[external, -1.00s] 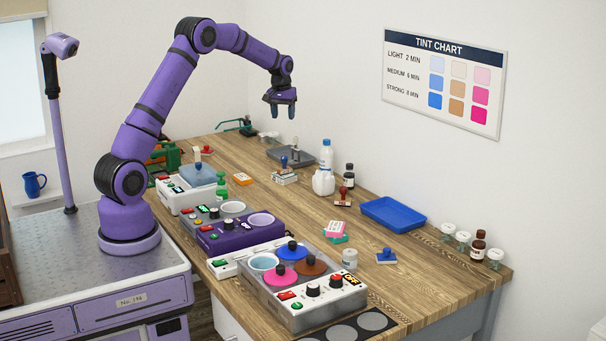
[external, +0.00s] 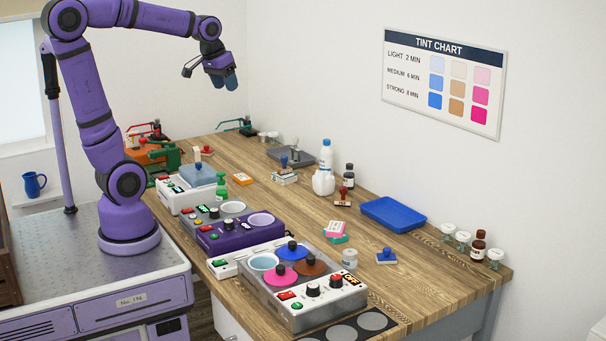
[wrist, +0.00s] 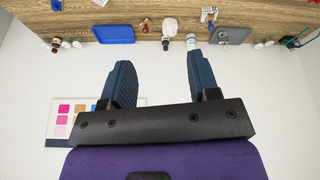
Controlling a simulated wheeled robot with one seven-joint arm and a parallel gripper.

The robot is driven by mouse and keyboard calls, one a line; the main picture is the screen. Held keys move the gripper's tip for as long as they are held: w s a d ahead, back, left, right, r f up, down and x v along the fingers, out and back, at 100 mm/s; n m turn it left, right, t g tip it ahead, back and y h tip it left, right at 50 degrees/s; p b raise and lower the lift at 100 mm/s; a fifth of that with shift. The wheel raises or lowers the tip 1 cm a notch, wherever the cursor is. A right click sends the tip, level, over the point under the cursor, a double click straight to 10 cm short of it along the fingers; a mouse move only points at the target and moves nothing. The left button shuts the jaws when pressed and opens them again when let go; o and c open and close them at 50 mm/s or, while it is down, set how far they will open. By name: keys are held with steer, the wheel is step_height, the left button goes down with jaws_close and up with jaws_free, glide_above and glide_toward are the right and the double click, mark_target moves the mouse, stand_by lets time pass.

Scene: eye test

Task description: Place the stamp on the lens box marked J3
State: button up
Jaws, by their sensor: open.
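My gripper (external: 224,82) is open and empty, high above the back of the bench. Its two dark blue fingers stand apart in the wrist view (wrist: 161,62). Several stamps are on the bench: a blue-handled one (external: 284,160) on a small stack of pale boxes (external: 286,178), a red-handled one (external: 344,194), and a blue one (external: 386,256) at the front right. The marking J3 is too small to read on any box.
Tint baths, one purple (external: 237,238), line the near edge. The bench middle has bare wood. A tint chart (external: 443,84) hangs behind.

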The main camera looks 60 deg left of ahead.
steer(key=s+d+f+m, duration=0.1)
steer(key=s+d+f, duration=0.1)
steer(key=s, duration=0.5)
steer(key=s+d+f+m+t, duration=0.1)
steer(key=s+f, duration=0.1)
steer(key=s, duration=0.6)
steer(key=shift+s+d+f, duration=0.15)
steer(key=shift+d+f, duration=0.1)
steer(key=shift+d, duration=0.15)
